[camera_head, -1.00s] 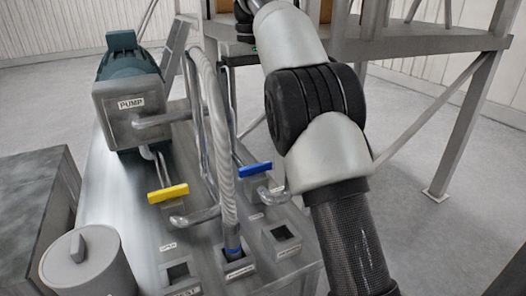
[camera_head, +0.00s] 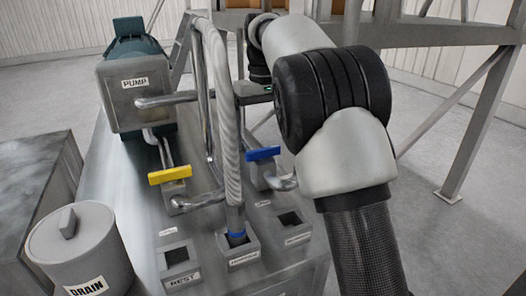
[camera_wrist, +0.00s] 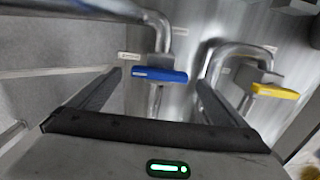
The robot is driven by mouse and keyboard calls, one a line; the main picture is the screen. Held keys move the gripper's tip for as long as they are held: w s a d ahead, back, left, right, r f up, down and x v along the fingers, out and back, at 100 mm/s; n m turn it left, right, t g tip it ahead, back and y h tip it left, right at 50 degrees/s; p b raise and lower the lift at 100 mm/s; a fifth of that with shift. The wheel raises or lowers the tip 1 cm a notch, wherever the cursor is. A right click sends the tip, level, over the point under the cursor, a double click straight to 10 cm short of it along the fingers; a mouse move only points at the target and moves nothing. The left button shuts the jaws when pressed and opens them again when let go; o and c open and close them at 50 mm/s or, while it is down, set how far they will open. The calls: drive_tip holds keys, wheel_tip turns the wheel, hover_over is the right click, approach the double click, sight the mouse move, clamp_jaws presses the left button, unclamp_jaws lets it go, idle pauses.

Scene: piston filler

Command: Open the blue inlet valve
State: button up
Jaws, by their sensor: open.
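The blue inlet valve handle (camera_head: 263,153) sits on a pipe at the right side of the metal table in the head view, set crosswise to the picture. In the wrist view the blue handle (camera_wrist: 158,75) lies beyond and between my fingers, apart from them. My gripper (camera_wrist: 160,85) is open and empty, its two dark fingers pointing toward the handle.
The pump (camera_head: 135,90) stands behind. A drain container (camera_head: 82,250) is at front left.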

sight(263, 153)
drive_tip(key=shift+f, duration=1.35)
drive_tip(key=c, duration=1)
drive_tip(key=shift+c, duration=0.2)
